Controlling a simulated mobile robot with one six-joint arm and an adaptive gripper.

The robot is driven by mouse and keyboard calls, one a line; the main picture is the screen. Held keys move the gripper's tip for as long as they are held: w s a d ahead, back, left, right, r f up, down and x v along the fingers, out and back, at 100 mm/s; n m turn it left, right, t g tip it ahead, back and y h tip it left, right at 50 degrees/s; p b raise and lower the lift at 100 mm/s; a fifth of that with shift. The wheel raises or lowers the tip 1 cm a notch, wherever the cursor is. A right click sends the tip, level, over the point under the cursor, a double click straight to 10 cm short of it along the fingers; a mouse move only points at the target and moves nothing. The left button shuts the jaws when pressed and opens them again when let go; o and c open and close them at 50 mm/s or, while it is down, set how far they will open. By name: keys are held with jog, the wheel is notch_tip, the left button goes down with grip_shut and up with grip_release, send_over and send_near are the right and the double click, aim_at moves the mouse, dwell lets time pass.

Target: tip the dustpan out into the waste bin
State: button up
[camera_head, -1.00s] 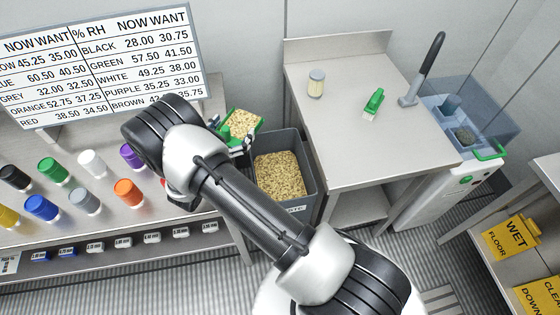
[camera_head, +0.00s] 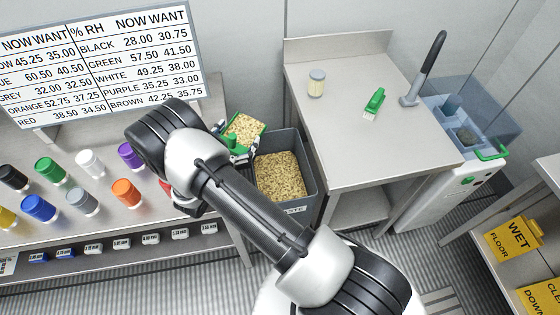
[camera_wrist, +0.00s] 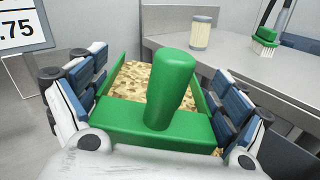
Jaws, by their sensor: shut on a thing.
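My gripper (camera_wrist: 160,110) is shut on the green dustpan (camera_wrist: 135,122), with its handle standing up toward the wrist camera. The dustpan also shows in the head view (camera_head: 262,127), held beside the left rear rim of the waste bin. Tan flakes (camera_wrist: 134,78) lie in the pan, which looks roughly level. The grey waste bin (camera_head: 307,166) stands on the floor between the two benches, with a pile of similar flakes (camera_head: 281,176) inside. My arm hides part of the gripper in the head view.
A steel table (camera_head: 350,140) right of the bin holds a lidded jar (camera_head: 316,83) and a green brush (camera_head: 375,101). Several coloured drums (camera_head: 128,192) stand on the left bench. A readings board (camera_head: 100,65) rises behind them.

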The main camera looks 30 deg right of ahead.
jog(key=shift+s+d+f+m, duration=0.3)
jog(key=shift+s+d+m, duration=0.3)
jog(key=shift+s+m, duration=0.25)
dwell(0.3)
jog(key=shift+s+d+r+m+p, duration=0.35)
jog(key=shift+s+d+m+p, duration=0.3)
jog(key=shift+m+p, duration=0.2)
jog(key=shift+s+d+f+m, duration=0.25)
jog(key=shift+s+d+m, duration=0.05)
jog(key=shift+s+m, duration=0.15)
jog(key=shift+s+d+f+m, duration=0.25)
jog(key=shift+s+m, duration=0.15)
jog(key=shift+m, duration=0.05)
dwell(0.4)
jog(key=shift+s+d+r+m+p, duration=0.3)
jog(key=shift+s+m+p, duration=0.15)
jog(key=shift+m, duration=0.4)
jog(key=shift+s+d+r+m+p, duration=0.15)
jog(key=shift+s+d+m+p, duration=0.2)
jog(key=shift+m, duration=0.5)
dwell(1.0)
jog(key=shift+s+d+f+m, duration=0.15)
jog(key=shift+s+f+m, duration=0.15)
jog(key=shift+f+m, duration=0.5)
dwell(0.6)
jog(key=shift+s+d+r+m, duration=0.1)
jog(key=shift+r+m, duration=0.1)
jog(key=shift+m, duration=0.2)
